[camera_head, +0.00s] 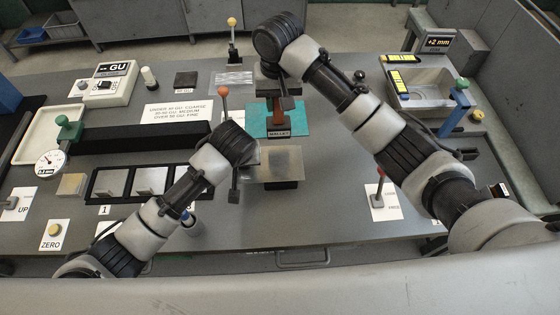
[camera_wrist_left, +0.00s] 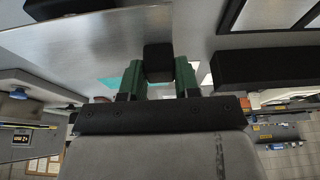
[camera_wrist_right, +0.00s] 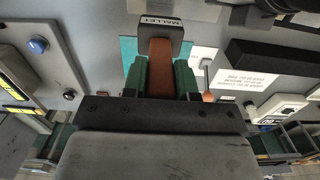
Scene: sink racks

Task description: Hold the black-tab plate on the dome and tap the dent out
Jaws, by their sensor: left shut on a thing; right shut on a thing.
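The thin grey plate (camera_head: 281,163) lies level over a dark block (camera_head: 280,184), whose edge shows below it. Any dome under the plate is hidden, and I cannot make out a dent. My left gripper (camera_wrist_left: 158,78) is shut on the plate's black tab (camera_wrist_left: 158,62), at the plate's left side. My right gripper (camera_wrist_right: 160,75) is shut on the brown handle of the mallet (camera_wrist_right: 160,60). The mallet's dark head (camera_head: 279,132), labelled MALLET, is at the teal mat (camera_head: 256,118), just behind the plate. I cannot tell whether it touches the mat.
A row of numbered plates (camera_head: 150,181) and a long black bar (camera_head: 140,138) lie on the left. A sink (camera_head: 425,88) is at the back right. A red-knobbed lever (camera_head: 380,172) stands right of the plate.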

